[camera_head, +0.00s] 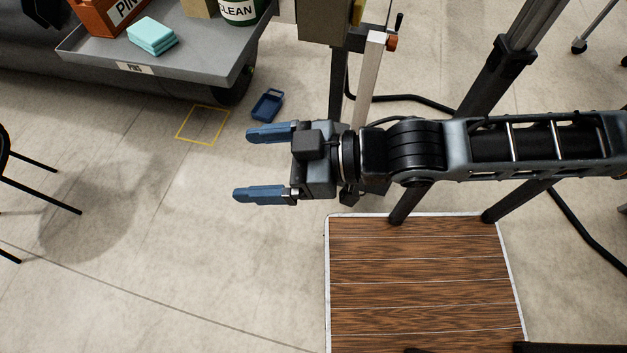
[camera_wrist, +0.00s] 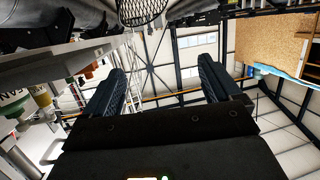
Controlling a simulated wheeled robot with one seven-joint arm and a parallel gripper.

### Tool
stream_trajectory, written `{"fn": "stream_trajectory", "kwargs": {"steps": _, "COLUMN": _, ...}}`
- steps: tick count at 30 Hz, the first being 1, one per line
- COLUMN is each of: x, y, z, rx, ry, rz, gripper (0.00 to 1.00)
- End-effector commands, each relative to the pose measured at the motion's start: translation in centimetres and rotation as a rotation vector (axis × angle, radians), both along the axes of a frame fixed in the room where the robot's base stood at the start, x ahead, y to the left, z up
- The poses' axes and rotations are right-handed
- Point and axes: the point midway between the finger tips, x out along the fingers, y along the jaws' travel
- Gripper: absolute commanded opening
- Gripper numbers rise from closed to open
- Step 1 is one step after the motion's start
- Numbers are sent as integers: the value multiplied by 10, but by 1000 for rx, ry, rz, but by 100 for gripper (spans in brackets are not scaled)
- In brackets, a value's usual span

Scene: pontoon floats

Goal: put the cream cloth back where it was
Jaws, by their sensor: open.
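I cannot pick out a cream cloth in either view. A folded teal cloth or pad stack (camera_head: 152,36) lies on the grey shelf (camera_head: 185,62) at the upper left in the head view. A tan block-like thing (camera_head: 198,8) behind it is cut by the top edge, and I cannot tell what it is. My gripper (camera_head: 242,164) is open and empty, held over the floor with its blue fingers pointing left. It is below and right of the shelf in the picture. In the wrist view my gripper (camera_wrist: 160,66) has nothing between its fingers.
The shelf also holds an orange box (camera_head: 104,14) and a green-and-white "CLEAN" container (camera_head: 240,10). On the floor are a yellow outlined square (camera_head: 180,138), a small blue tray (camera_head: 267,104) and a wood-planked platform (camera_head: 420,280). Dark chair legs (camera_head: 45,195) stand at left. Lower-left floor is clear.

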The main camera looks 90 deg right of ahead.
Motion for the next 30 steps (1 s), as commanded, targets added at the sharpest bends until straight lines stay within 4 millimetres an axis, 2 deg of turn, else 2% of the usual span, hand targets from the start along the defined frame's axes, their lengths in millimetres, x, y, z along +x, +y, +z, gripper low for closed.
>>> {"fn": "stream_trajectory", "kwargs": {"steps": 1, "x": -20, "y": 13, "z": 0, "rx": 5, "ry": 18, "rz": 20, "gripper": 91}}
{"fn": "stream_trajectory", "kwargs": {"steps": 3, "x": -39, "y": 28, "z": 4, "rx": 8, "ry": 26, "rz": 42, "gripper": 91}}
{"fn": "stream_trajectory", "kwargs": {"steps": 6, "x": -58, "y": 43, "z": 10, "rx": 11, "ry": 30, "rz": 59, "gripper": 91}}
{"fn": "stream_trajectory", "kwargs": {"steps": 9, "x": -70, "y": 51, "z": 15, "rx": 13, "ry": 32, "rz": 64, "gripper": 91}}
{"fn": "stream_trajectory", "kwargs": {"steps": 30, "x": -74, "y": 54, "z": 17, "rx": 12, "ry": 31, "rz": 66, "gripper": 91}}
